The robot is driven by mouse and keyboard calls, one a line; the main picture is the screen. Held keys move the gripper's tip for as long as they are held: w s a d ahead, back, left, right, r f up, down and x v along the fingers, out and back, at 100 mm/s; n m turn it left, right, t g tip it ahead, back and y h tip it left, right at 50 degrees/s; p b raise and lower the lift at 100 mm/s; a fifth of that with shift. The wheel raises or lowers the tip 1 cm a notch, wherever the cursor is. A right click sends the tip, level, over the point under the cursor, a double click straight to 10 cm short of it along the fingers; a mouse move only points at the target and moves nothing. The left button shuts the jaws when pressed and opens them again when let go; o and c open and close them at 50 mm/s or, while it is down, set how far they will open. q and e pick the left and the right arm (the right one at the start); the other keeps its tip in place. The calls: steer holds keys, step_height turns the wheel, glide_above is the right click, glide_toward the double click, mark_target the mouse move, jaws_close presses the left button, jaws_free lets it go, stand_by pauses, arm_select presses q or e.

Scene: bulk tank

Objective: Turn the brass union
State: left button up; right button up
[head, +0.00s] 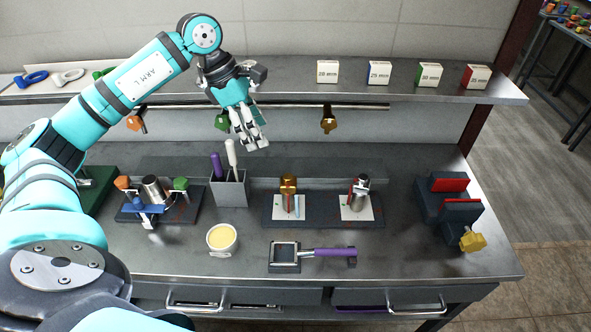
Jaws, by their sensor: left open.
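The brass union (288,183) stands upright on a dark base plate (324,219) near the middle of the bench, with a white card and a red mark in front of it. A steel fitting (359,190) with a red mark stands to its right on the same plate. My left gripper (254,140) is open and empty, pointing down. In the picture it is up and to the left of the union, apart from it. My right gripper is not in view.
A grey holder (229,191) with two upright handles stands left of the union. A cream tub (222,239) and a purple-handled tool (325,252) lie in front. A dark block with red parts (449,198) is at right. Small labelled boxes (378,72) sit on the shelf.

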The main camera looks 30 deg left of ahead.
mark_target(284, 176)
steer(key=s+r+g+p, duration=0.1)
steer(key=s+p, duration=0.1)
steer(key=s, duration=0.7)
arm_select(q)
steer(key=x, duration=0.4)
steer(key=p+x, duration=0.1)
steer(key=x, duration=0.3)
steer(key=s+x, duration=0.1)
steer(key=x, duration=0.4)
steer(key=shift+d, duration=0.35)
steer(key=shift+p+x, duration=0.45)
steer(key=shift+x, duration=0.6)
steer(key=shift+w+f, duration=0.2)
steer(key=shift+f, duration=0.3)
steer(key=shift+d, duration=0.1)
steer(key=c, duration=0.9)
steer(key=shift+c, duration=1.3)
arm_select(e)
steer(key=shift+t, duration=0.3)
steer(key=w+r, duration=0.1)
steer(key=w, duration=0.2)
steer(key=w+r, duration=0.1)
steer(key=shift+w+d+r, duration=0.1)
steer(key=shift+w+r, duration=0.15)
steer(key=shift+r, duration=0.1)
